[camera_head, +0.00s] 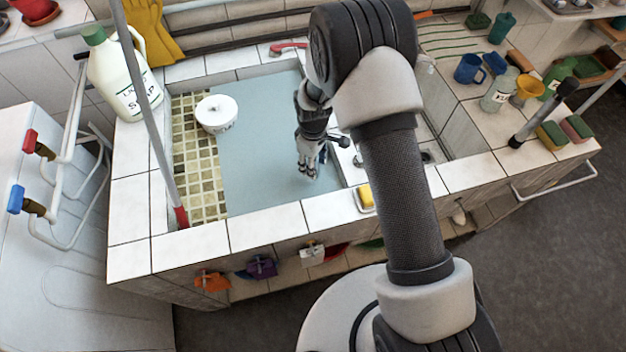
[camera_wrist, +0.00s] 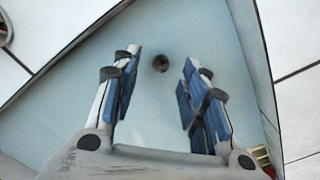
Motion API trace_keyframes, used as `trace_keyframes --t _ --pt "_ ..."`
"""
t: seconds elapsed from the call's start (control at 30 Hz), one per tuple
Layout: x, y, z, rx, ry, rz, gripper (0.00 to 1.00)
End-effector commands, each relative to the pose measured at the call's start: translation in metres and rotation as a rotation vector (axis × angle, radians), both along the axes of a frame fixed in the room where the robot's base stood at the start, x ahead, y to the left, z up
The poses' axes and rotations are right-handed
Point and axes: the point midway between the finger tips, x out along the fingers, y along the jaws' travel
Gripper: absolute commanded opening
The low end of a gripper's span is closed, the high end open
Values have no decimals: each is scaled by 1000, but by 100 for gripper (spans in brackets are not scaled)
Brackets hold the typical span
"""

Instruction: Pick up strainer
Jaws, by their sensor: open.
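My gripper (camera_head: 312,172) points down into the blue-grey sink basin (camera_head: 250,165) in the head view. In the wrist view its blue-padded fingers (camera_wrist: 163,57) are spread apart with nothing between them. A small dark round piece (camera_wrist: 160,63) lies on the basin floor, framed between the fingertips and apart from them. It is too small to tell whether it is the strainer or the bare drain hole. In the head view my gripper and arm hide that part of the floor. No other thing is clearly a strainer.
A white lettered tub (camera_head: 216,115) stands on the yellow tiled strip left of the basin. A soap jug (camera_head: 125,80) is at the left corner. A yellow sponge (camera_head: 366,195) sits on the front rim. Cups and bottles stand at the right. The basin floor left of my gripper is clear.

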Motion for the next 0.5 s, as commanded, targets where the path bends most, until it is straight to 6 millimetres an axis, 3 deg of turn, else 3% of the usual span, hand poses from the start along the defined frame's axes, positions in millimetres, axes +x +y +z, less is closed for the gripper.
trace_keyframes --t 0.3,0.5 --pt "-1 0 -45 -1 3 0 40" --pt "-1 0 -50 0 1 0 40"
